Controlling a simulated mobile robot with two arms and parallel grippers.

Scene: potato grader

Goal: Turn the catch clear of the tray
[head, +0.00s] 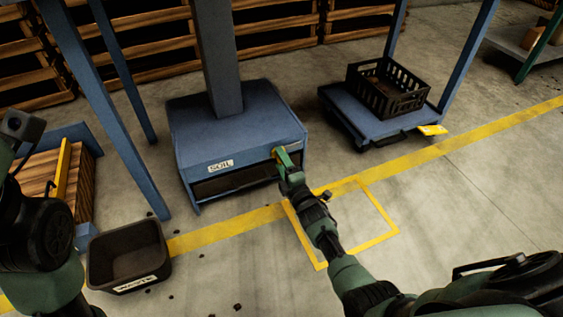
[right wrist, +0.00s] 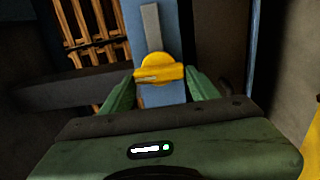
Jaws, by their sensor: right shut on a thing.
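The catch (head: 277,153) is a small yellow turning piece on the front of the blue box marked SOIL (head: 233,125). In the right wrist view the catch (right wrist: 153,66) shows a round yellow disc with a bar lying roughly level across it. My right gripper (right wrist: 158,80) has a green finger on each side of the bar and is shut on it. In the head view the right gripper (head: 281,160) partly hides the catch. The dark tray (head: 230,182) sits in the box's front slot, below the label. My left gripper does not show, only part of its arm.
A black waste bin (head: 130,255) stands on the floor at front left. A blue cart (head: 375,124) carries a black crate (head: 388,90) at the right. Blue posts stand at the left. The floor in front of the box is clear, with yellow lines and small dark lumps.

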